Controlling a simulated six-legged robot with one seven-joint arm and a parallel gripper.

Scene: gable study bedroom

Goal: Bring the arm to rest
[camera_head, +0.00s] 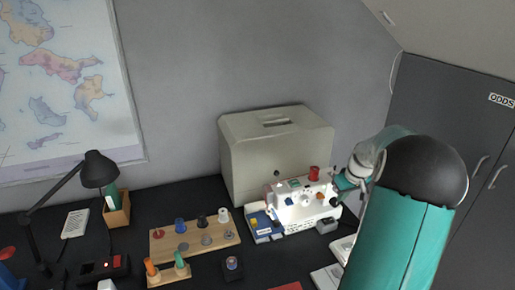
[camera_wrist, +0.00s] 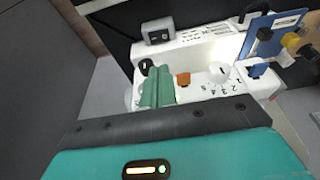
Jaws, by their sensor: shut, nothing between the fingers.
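My arm reaches in from the right in the head view. My gripper (camera_head: 342,183) is at the right end of a white machine (camera_head: 300,212), which looks like a sewing machine. In the wrist view my gripper (camera_wrist: 157,88) shows as two green fingers held together, with nothing seen between them. They are in front of the machine's white face (camera_wrist: 205,82), close to a dark round knob and an orange button (camera_wrist: 183,79). I cannot tell whether the fingertips touch the machine.
A large beige case (camera_head: 275,150) stands behind the machine. A wooden peg board (camera_head: 195,240) with spools, a black lamp (camera_head: 99,170) and a pen holder (camera_head: 117,210) are to the left on the dark desk. Grey cupboard doors (camera_head: 450,110) stand at right.

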